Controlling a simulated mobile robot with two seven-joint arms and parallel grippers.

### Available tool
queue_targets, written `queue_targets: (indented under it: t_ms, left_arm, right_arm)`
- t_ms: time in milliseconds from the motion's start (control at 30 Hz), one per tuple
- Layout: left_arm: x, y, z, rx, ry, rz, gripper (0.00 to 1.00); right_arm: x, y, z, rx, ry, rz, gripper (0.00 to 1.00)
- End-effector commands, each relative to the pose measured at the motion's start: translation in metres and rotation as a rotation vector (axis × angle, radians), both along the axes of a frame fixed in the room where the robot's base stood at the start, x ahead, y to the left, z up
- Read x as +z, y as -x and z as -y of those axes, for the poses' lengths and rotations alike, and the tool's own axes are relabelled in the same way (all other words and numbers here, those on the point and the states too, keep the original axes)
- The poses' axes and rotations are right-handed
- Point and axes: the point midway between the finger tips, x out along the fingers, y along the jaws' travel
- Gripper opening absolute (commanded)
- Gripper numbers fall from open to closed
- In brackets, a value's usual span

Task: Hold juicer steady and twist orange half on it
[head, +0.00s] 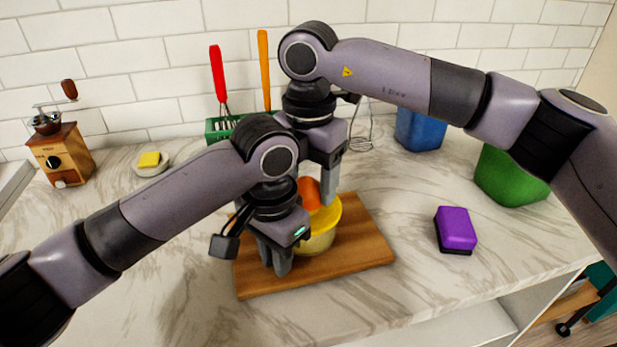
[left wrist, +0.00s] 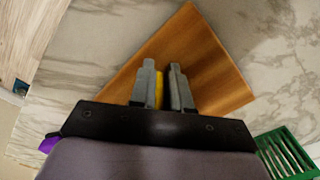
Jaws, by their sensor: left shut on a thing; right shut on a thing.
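A yellow juicer (head: 322,238) stands on the wooden cutting board (head: 350,260). An orange half (head: 309,193) sits at its top, mostly hidden by my arms. My left gripper (head: 277,266) is at the near left side of the juicer and is shut on it. In the left wrist view, a yellow strip of the juicer (left wrist: 159,90) shows between the fingers of the left gripper (left wrist: 162,80). My right gripper (head: 326,196) points down from above and is shut on the orange half. Its far finger is hidden.
A purple sponge (head: 456,228) lies right of the board. A blue container (head: 420,128) and a green container (head: 508,178) stand at the back right. A green rack (head: 220,127) with utensils is behind my arms. A wooden grinder (head: 60,155) and a small dish (head: 150,168) are at left.

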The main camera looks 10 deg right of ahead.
Motion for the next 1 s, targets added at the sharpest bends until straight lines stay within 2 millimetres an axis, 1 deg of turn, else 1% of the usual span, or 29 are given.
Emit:
queue_targets:
  t_ms: [33, 167, 500, 1000]
  left_arm:
    - [0.001, 0.0, 0.001, -0.002, 0.003, 0.002, 0.0]
    - [0.001, 0.0, 0.001, -0.003, 0.003, 0.002, 0.0]
    - [0.001, 0.0, 0.0, -0.001, 0.002, 0.001, 0.0]
    - [0.0, 0.0, 0.0, 0.0, 0.0, 0.0, 0.0]
  right_arm:
    - [-0.005, 0.001, 0.001, -0.001, 0.007, -0.008, 0.34]
    - [0.0, 0.0, 0.001, 0.0, 0.007, -0.006, 0.34]
    - [0.031, 0.0, 0.0, 0.002, 0.003, -0.001, 0.34]
    - [0.072, 0.0, 0.0, 0.002, 0.001, 0.001, 0.34]
